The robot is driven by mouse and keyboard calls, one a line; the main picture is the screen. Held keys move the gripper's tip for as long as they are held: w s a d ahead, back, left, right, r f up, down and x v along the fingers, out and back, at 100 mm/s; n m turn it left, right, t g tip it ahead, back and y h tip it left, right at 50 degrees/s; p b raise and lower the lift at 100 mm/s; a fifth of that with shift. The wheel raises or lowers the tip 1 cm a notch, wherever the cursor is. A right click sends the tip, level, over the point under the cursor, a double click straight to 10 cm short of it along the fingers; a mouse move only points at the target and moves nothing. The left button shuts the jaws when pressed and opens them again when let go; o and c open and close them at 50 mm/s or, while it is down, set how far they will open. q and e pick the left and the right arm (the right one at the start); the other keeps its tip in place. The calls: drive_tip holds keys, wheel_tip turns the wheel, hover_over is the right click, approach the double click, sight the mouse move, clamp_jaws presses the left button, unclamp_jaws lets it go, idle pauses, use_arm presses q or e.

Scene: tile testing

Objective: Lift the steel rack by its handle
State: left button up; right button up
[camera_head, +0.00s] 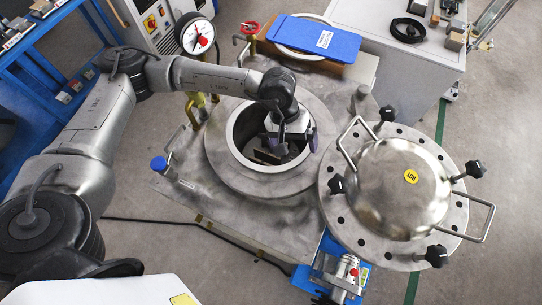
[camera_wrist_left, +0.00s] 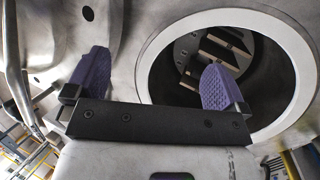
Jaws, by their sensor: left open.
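The steel rack (camera_wrist_left: 188,48) sits down inside the round open vessel (camera_head: 222,160), with brownish tile pieces on it. In the head view only a dark part of the rack's load shows below my gripper, and I cannot make out the handle clearly. My left gripper (camera_head: 288,140) is over the vessel mouth, pointing down, with its purple fingers apart and nothing between them. In the left wrist view the gripper (camera_wrist_left: 153,80) shows one finger in front of the opening and the other over the metal beside it. My right gripper is not in view.
The domed steel lid (camera_head: 385,205) with black knobs and side handles sits right of the vessel. A blue board (camera_head: 318,38) lies behind it. A pressure gauge (camera_head: 195,34) stands at the back left.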

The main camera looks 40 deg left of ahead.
use_arm(q)
drive_tip(key=w+a+f+m+y+b, duration=0.1)
drive_tip(key=w+a+f+y+b, duration=0.2)
drive_tip(key=a, duration=0.7)
drive_tip(key=shift+y, duration=0.8)
drive_tip(key=f, duration=0.2)
drive_tip(key=f+b, duration=0.1)
drive_tip(key=f, duration=0.1)
drive_tip(key=f+b, duration=0.1)
drive_tip(key=f, duration=0.1)
drive_tip(key=shift+s+a+f, duration=0.15)
drive_tip(key=shift+s+f, duration=0.25)
drive_tip(key=shift+f, duration=0.9)
drive_tip(key=b, duration=0.3)
hover_over(271, 151)
drive_tip(key=f, duration=0.4)
drive_tip(key=shift+w+a+f, duration=0.15)
drive_tip(key=shift+a+f, duration=0.05)
drive_tip(key=shift+f, duration=0.4)
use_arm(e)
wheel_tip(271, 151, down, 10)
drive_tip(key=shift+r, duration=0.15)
use_arm(q)
drive_tip(key=shift+r, duration=0.1)
drive_tip(key=c, duration=1.2)
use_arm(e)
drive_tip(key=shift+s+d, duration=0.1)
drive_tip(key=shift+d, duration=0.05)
